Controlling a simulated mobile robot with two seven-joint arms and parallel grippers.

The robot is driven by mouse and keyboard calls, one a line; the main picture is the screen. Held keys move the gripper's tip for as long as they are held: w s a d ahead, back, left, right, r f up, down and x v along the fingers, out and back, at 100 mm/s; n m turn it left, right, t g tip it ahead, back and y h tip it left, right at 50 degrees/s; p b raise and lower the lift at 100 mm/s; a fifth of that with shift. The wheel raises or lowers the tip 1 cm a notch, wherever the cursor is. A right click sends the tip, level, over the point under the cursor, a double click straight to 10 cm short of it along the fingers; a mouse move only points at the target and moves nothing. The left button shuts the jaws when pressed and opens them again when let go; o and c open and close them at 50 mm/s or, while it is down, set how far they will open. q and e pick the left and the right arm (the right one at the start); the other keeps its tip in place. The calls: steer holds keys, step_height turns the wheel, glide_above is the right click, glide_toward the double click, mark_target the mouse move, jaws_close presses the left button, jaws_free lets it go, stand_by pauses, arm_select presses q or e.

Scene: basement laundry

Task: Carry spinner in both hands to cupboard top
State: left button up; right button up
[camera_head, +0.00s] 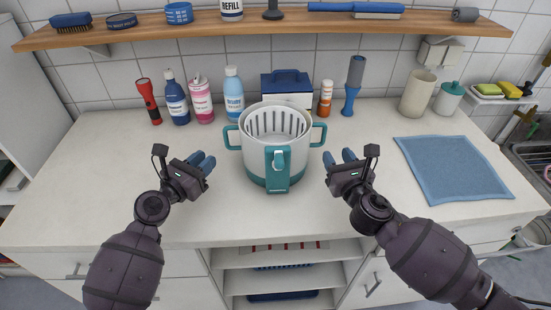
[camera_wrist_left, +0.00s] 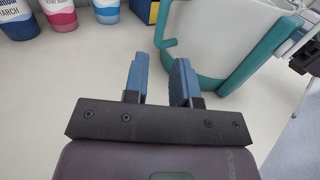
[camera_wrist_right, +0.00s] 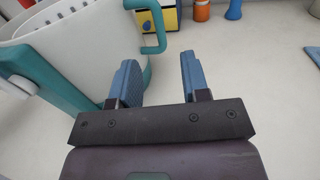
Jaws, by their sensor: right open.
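The spinner (camera_head: 256,150) is a white tub with a teal base, a slotted inner basket and a teal side handle on each side. It stands upright on the white cupboard top. My left gripper (camera_head: 204,162) is open and empty, to the left of the spinner and apart from it. In the left wrist view the left handle (camera_wrist_left: 168,43) is just beyond the fingertips. My right gripper (camera_head: 339,157) is open and empty, to the right of the spinner. In the right wrist view the right handle (camera_wrist_right: 154,45) is ahead of the fingers, slightly left of the gap.
Bottles (camera_head: 202,99) and a red flashlight (camera_head: 149,101) stand back left. A blue-and-yellow box (camera_head: 287,86) is behind the spinner. A blue cloth (camera_head: 453,170) lies on the right. A wooden shelf (camera_head: 240,29) runs above. The counter in front of the spinner is clear.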

mark_target(227, 147)
arm_select(q)
steer(key=x, duration=0.9)
steer(key=shift+w+d, duration=0.1)
arm_select(e)
steer(key=w, duration=0.3)
steer(key=w+a, duration=0.1)
steer(key=w, duration=0.5)
steer(key=shift+a, duration=0.35)
arm_select(q)
steer(key=shift+c, duration=0.4)
arm_select(e)
steer(key=shift+c, duration=0.3)
arm_select(q)
jaws_close()
arm_select(e)
steer(key=c, duration=0.5)
jaws_close()
